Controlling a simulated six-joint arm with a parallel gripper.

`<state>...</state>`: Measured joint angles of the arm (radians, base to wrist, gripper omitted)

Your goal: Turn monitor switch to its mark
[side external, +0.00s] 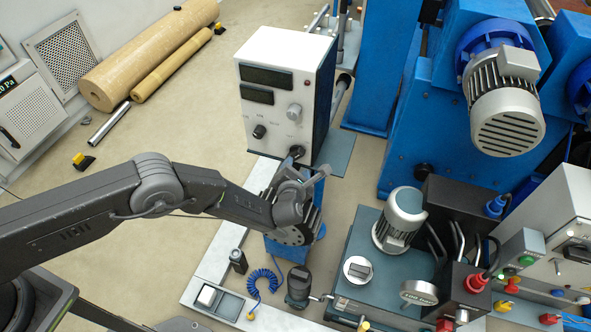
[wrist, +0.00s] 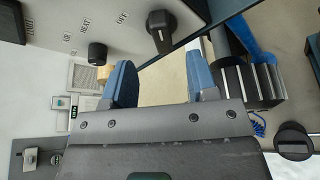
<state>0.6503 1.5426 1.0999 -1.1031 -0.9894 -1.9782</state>
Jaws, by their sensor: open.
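The monitor is a white box (side external: 285,85) with two dark displays and several knobs, standing at the top middle of the side view. A black pointer knob (wrist: 161,32), likely the monitor switch, sits low on the panel near the printed "OFF"; it also shows in the side view (side external: 297,152). Its mark cannot be made out. A smaller round black knob (wrist: 97,53) sits to its left in the wrist view. My gripper (wrist: 161,66) is open with nothing between its blue-padded fingers. In the side view my gripper (side external: 304,173) is just below the panel, apparently apart from the knob.
A blue column with a motor (side external: 505,110) stands at the right. A green-grey bench unit (side external: 350,270) with a grey motor (side external: 400,218) stands at lower right. A coiled blue cable (side external: 263,281) lies below my wrist. Cardboard rolls (side external: 150,60) lie on the open floor at left.

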